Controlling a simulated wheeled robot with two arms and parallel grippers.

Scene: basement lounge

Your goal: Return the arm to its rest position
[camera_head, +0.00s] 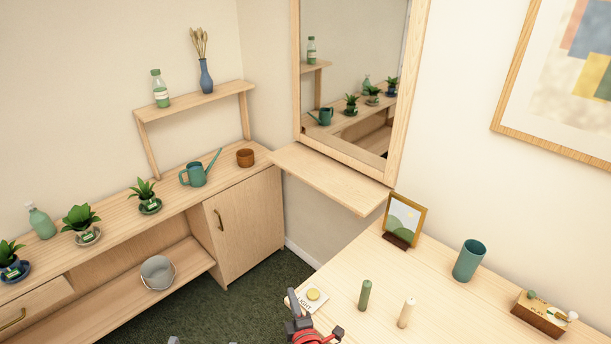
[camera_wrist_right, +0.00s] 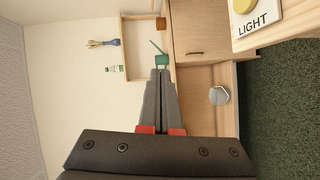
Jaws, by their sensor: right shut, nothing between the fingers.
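My right gripper (camera_head: 292,298) shows at the bottom of the head view, at the near left edge of the light wood table (camera_head: 445,285). Its dark grey fingers are beside the card with a yellow button marked LIGHT (camera_head: 312,296). In the right wrist view the right gripper (camera_wrist_right: 161,72) has its two grey fingers together, with nothing between them. The watering can seen past the tips there is far off on the counter. Two small grey bits at the head view's bottom edge may be my left gripper; most of it is out of frame.
The table holds a green cylinder (camera_head: 365,295), a cream cylinder (camera_head: 406,312), a teal cup (camera_head: 468,260), a picture frame (camera_head: 405,218) and a wooden box (camera_head: 541,314). A counter (camera_head: 115,222) with plants runs along the left. Green carpet (camera_head: 250,293) between them is clear.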

